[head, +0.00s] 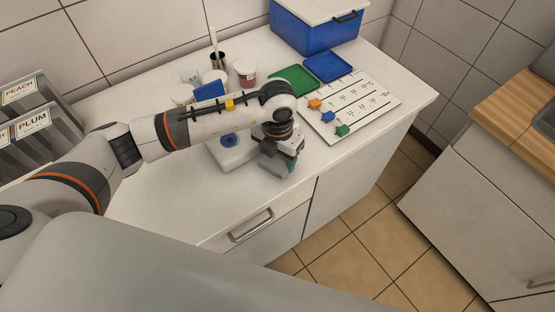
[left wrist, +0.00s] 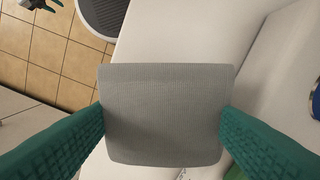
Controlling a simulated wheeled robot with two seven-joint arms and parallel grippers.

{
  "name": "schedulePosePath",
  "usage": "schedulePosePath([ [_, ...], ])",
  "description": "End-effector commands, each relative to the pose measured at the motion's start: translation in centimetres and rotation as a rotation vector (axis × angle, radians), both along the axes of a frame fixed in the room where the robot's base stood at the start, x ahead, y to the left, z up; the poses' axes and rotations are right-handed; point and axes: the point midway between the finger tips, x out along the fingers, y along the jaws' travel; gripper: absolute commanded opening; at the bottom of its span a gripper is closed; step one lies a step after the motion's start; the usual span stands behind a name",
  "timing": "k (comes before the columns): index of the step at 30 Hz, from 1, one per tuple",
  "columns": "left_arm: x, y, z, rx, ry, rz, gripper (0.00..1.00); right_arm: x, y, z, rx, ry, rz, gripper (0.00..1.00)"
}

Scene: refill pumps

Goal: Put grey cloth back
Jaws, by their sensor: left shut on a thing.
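The grey cloth (left wrist: 168,118) is a flat, ribbed piece with rounded corners in the left wrist view. It is between the two green fingers of my left gripper (left wrist: 162,112), which is shut on it. In the head view my left gripper (head: 287,165) is over the front edge of the white counter, fingers pointing down. The cloth is hard to make out there. What looks like my right gripper (left wrist: 40,5) shows at the top left corner of the left wrist view, cut off by the edge, so its jaws cannot be judged.
The white counter (head: 170,215) has clear room at its front left. A white device with a blue disc (head: 229,140) is behind my gripper. A white board (head: 365,112) with coloured blocks lies to the right. Green (head: 295,79) and blue (head: 328,67) trays and a blue bin (head: 315,35) are behind.

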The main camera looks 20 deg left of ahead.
Motion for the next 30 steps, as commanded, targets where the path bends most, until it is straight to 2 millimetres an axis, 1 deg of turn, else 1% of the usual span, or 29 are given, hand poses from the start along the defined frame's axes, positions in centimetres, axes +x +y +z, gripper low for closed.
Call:
schedulePosePath([
  [3,-0.1,0.0,-1.7,0.002,0.006,0.001,0.43,0.7,-0.6,0.7,-0.007,-0.011,-0.001,0.36],
  [6,-0.1,0.0,-2.7,0.001,0.003,0.0,0.43,1.0,-0.9,0.9,-0.011,-0.016,-0.003,0.36],
  [13,0.0,0.0,-2.9,0.0,0.0,0.0,0.43,1.0,-1.1,0.7,-0.013,-0.016,-0.004,0.36],
  [16,0.0,0.0,-3.3,0.001,0.0,0.0,0.43,1.0,-1.1,0.3,-0.013,-0.016,-0.004,0.36],
  [17,0.0,0.0,-3.3,0.001,0.0,0.0,0.66,1.0,-1.1,0.3,-0.013,-0.016,-0.004,0.36],
  [18,0.0,0.0,-3.2,0.001,0.0,0.0,0.73,1.0,-1.1,0.5,-0.013,-0.016,-0.004,0.36],
  [21,0.0,0.0,-3.1,0.001,0.0,0.0,0.86,1.0,-1.0,0.5,-0.012,-0.015,-0.004,0.36],
  [30,0.0,0.0,-2.9,0.001,0.001,0.0,0.86,0.8,-0.8,0.7,-0.009,-0.012,-0.003,0.36],
])
